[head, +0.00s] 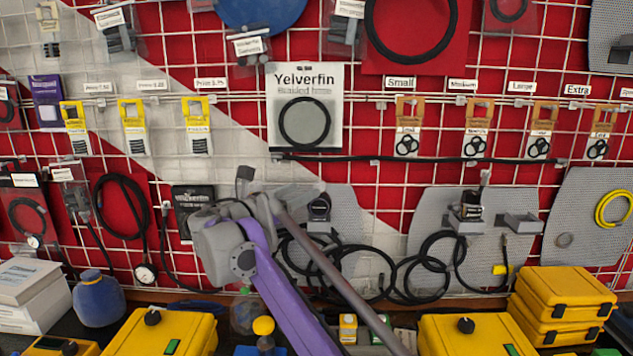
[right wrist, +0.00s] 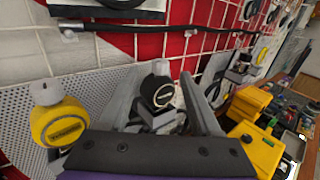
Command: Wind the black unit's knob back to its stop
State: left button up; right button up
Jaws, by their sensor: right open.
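The black unit (right wrist: 161,93) is a round-faced body on a grey bracket on the wall panel, with a pale grey knob (right wrist: 162,68) on top. In the head view the black unit (head: 319,209) is partly covered by my right gripper (head: 296,195). In the right wrist view my right gripper (right wrist: 162,78) is open, with one finger to each side of the knob and a visible gap on both sides. Whether the fingers reach as far as the knob is hard to tell. My left gripper is not in view.
A yellow unit (right wrist: 62,122) with a pale knob is on the left in the wrist view. Another dark unit (head: 470,206) is on a panel farther right. Black hoses (head: 425,270) hang between them. Yellow cases (head: 562,292) stand below on the bench.

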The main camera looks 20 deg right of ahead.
aim_at(323, 182)
jog(key=p+x, duration=0.1)
jog(key=x, duration=0.9)
jog(key=shift+d, duration=0.25)
jog(key=shift+c, duration=0.2)
grip_shut()
